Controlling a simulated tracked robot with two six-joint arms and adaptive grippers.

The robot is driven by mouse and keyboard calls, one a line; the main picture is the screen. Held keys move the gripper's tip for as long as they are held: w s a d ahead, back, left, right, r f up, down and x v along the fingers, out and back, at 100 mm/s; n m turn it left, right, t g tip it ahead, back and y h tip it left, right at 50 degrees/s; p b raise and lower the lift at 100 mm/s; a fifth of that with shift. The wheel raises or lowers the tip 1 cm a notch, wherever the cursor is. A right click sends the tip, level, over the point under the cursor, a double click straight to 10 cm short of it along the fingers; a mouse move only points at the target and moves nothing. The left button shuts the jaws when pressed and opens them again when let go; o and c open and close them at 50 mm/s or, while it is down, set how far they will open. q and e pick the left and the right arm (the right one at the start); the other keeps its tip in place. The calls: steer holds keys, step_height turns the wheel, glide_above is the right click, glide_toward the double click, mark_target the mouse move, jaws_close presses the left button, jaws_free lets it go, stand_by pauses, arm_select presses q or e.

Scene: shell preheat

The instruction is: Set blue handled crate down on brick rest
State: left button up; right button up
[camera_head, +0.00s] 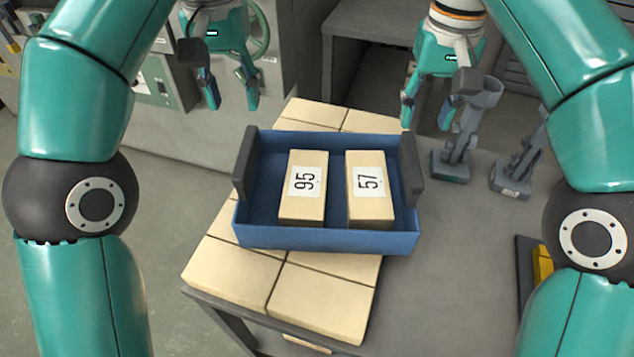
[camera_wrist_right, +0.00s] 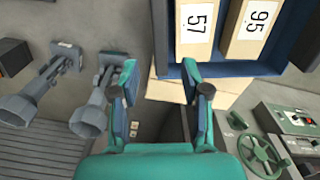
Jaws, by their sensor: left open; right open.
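The blue handled crate (camera_head: 325,239) rests on the pale brick rest (camera_head: 232,272) in the head view, turned slightly against the bricks. It has dark upright handles at its left and right ends and holds two pale blocks, marked 95 (camera_head: 305,186) and 57 (camera_head: 369,188). My left gripper (camera_head: 232,105) is open and empty, beyond the crate's far left corner. My right gripper (camera_head: 425,125) is open and empty, beyond the far right corner and apart from the handle. The right wrist view shows the right gripper (camera_wrist_right: 162,85) with nothing between its fingers, and the crate's edge (camera_wrist_right: 240,70) beside it.
Two grey funnel-topped tools (camera_head: 460,145) (camera_head: 520,165) stand on the grey table right of the crate. A dark tray with a yellow item (camera_head: 541,265) lies at the right. A green machine with a handwheel (camera_head: 258,32) stands behind at the left.

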steer(key=shift+r, duration=0.9)
steer(key=shift+s, duration=0.15)
